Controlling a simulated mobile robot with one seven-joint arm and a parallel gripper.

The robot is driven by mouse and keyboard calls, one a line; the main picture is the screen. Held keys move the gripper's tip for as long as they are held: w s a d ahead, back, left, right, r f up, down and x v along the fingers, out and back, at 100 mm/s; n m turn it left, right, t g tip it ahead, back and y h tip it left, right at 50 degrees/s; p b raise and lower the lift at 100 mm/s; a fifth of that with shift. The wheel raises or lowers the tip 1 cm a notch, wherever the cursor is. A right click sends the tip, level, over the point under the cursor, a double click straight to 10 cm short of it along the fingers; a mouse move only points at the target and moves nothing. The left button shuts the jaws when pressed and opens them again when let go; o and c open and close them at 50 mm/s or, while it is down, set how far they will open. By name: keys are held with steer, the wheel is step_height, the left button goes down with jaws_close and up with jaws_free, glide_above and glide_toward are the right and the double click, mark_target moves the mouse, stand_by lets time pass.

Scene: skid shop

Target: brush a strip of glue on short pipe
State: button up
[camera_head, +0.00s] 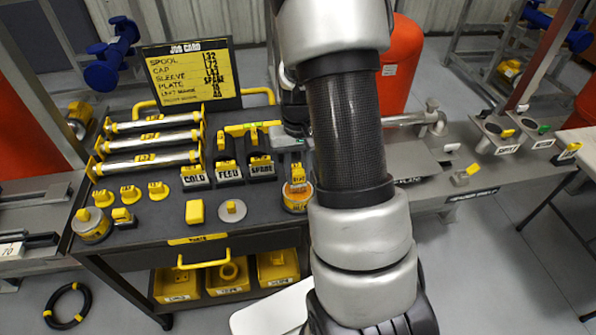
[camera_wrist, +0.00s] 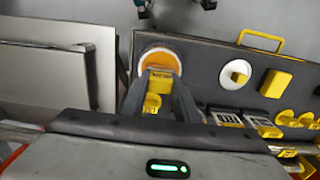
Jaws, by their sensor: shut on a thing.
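My gripper (camera_wrist: 158,92) is shut on a yellow handle (camera_wrist: 152,104), which looks like the glue brush. The handle stands over the glue pot (camera_wrist: 146,58), a round pot with an orange inside; whether the bristles touch the glue is hidden. In the head view the glue pot (camera_head: 295,207) is at the cart's front right, and my arm hides most of the gripper. Three silvery pipes with yellow tags lie in a yellow rack at the cart's left: a top pipe (camera_head: 133,125), a middle pipe (camera_head: 130,145) and a bottom pipe (camera_head: 130,168). I cannot tell which is the short one.
The job card (camera_head: 190,75) stands at the back of the cart. Labelled black bins (camera_head: 228,172) sit mid-cart. A yellow block (camera_head: 195,212), a round metal disc (camera_head: 232,210) and yellow caps (camera_head: 130,193) are in front. A grey bench (camera_head: 440,195) is on the right.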

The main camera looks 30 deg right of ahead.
mark_target(298, 171)
steer(key=shift+r+p, duration=2.1)
steer(key=shift+r, duration=1.2)
steer(key=a+r+n+p, duration=0.1)
steer(key=a+r+n, duration=0.2)
steer(key=a, duration=0.9)
steer(key=shift+w+a+p, duration=0.25)
steer(key=shift+p, duration=0.05)
steer(key=shift+d+r, duration=0.1)
